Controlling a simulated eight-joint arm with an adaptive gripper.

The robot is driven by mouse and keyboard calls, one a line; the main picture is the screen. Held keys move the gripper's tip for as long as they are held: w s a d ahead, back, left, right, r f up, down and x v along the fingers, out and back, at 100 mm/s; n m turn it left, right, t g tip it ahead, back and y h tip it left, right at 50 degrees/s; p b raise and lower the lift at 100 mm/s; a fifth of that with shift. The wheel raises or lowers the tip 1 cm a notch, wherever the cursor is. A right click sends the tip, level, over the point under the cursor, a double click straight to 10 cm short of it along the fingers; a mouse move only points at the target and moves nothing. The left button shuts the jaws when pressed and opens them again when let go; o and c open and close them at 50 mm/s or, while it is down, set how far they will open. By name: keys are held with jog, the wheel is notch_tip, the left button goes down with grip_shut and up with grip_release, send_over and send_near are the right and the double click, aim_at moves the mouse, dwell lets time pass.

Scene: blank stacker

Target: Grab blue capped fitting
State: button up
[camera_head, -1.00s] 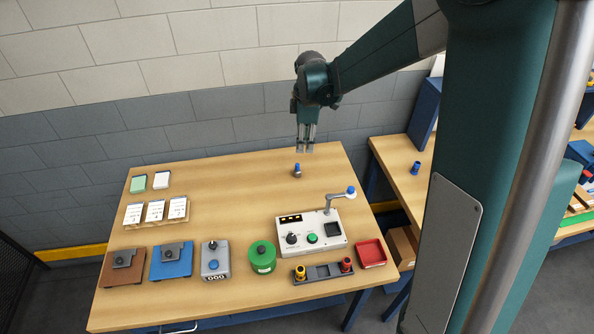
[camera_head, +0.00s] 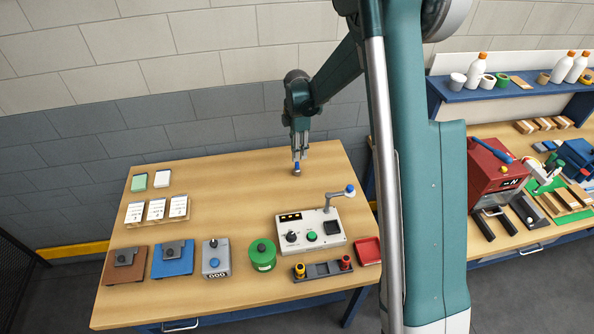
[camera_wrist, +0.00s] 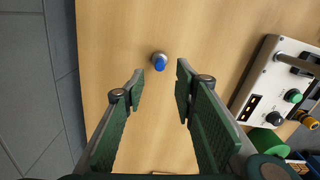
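The blue capped fitting (camera_head: 297,170), a small grey-brown piece with a blue top, stands on the back part of the wooden table (camera_head: 235,185). It also shows in the wrist view (camera_wrist: 159,62), where the blue cap faces the camera. My gripper (camera_head: 299,156) points down just above the fitting. In the wrist view my gripper (camera_wrist: 161,71) is open and empty. The fitting appears between the lines of the two fingers, slightly past their tips, with no visible contact.
A control box (camera_head: 311,232) with a lever stands to the front right. A green canister (camera_head: 262,255), a grey switch box (camera_head: 215,259), a blue block (camera_head: 172,259) and a brown block (camera_head: 124,265) line the front. The table around the fitting is clear.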

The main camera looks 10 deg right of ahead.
aim_at(297, 163)
jog(key=shift+f, duration=1.3)
jog(key=shift+f+p, duration=0.5)
jog(key=shift+f, duration=2.1)
grip_shut()
